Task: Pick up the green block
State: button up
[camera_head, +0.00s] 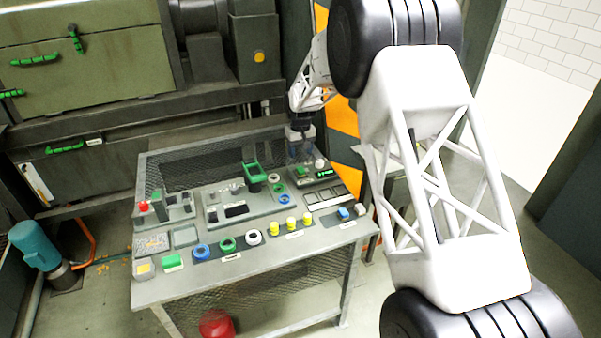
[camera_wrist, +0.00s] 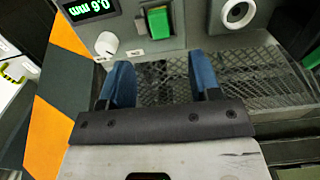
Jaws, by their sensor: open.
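My gripper (camera_head: 301,152) is over the table's back right corner, far from the small block. In the wrist view my gripper (camera_wrist: 162,82) shows two blue fingers apart with nothing between them. A green switch (camera_wrist: 158,22) on a display panel lies ahead of the fingers; the small block is not recognisable there.
Dark machinery stands behind. A red round object (camera_head: 216,323) is under the table.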

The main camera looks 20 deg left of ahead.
aim_at(300, 168)
jog(key=shift+f, duration=0.15)
jog(key=shift+f, duration=1.25)
jog(key=shift+f, duration=0.1)
jog(key=shift+f, duration=2.5)
jog(key=shift+c, duration=0.3)
grip_shut()
jog(key=shift+r, duration=0.1)
